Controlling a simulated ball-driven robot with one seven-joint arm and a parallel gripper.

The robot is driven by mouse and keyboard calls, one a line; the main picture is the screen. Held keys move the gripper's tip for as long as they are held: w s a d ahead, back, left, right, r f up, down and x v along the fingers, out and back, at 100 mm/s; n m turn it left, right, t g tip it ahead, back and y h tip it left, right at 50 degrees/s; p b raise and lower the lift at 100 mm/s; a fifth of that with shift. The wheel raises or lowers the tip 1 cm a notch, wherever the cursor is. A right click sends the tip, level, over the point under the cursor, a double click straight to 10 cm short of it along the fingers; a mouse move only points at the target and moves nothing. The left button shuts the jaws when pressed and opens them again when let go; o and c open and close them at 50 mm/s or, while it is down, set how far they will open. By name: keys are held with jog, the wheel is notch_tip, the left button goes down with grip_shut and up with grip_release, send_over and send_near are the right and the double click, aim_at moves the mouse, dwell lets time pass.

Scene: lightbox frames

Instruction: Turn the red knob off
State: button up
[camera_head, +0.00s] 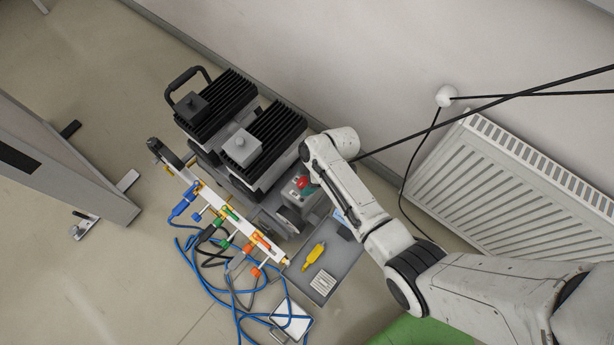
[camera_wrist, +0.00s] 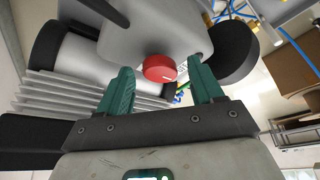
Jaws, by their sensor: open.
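The red knob (camera_wrist: 160,68) is on a grey housing (camera_wrist: 150,30) in the wrist view, a round red cap with a pale mark on its face. My gripper (camera_wrist: 160,80) has two green fingers standing apart, one on each side of the knob in the picture. The fingers are open and hold nothing; I cannot tell how far their tips are from the knob in depth. In the head view the red knob (camera_head: 303,182) shows small beside the arm's end, which hides part of the housing.
Two black-finned machine blocks (camera_head: 215,105) stand behind the knob. A white rail with coloured valves (camera_head: 225,215) and loose blue hoses (camera_head: 240,300) lie to the left. A grey tray (camera_head: 335,265) holds a yellow tool (camera_head: 313,256). A radiator (camera_head: 510,190) and hanging black cables (camera_head: 480,110) are at right.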

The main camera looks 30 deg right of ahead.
jog(key=p+v, duration=0.1)
jog(key=v, duration=0.9)
jog(key=shift+r, duration=0.4)
jog(key=shift+d, duration=0.15)
jog(key=s+d+r+m+h, duration=0.1)
jog(key=s+r+m, duration=0.2)
jog(key=s, duration=0.4)
jog(key=s+d+r+m+h, duration=0.1)
jog(key=s+r+m, duration=0.1)
jog(key=s+m, duration=0.3)
jog(key=s+d+r+m+g+h, duration=0.1)
jog(key=s+r+m+h, duration=0.1)
jog(key=s+m, duration=0.3)
jog(key=s+r, duration=0.1)
jog(key=s, duration=0.3)
jog(key=shift+r, duration=0.35)
jog(key=shift+s+d, duration=0.15)
jog(key=shift+c, duration=0.2)
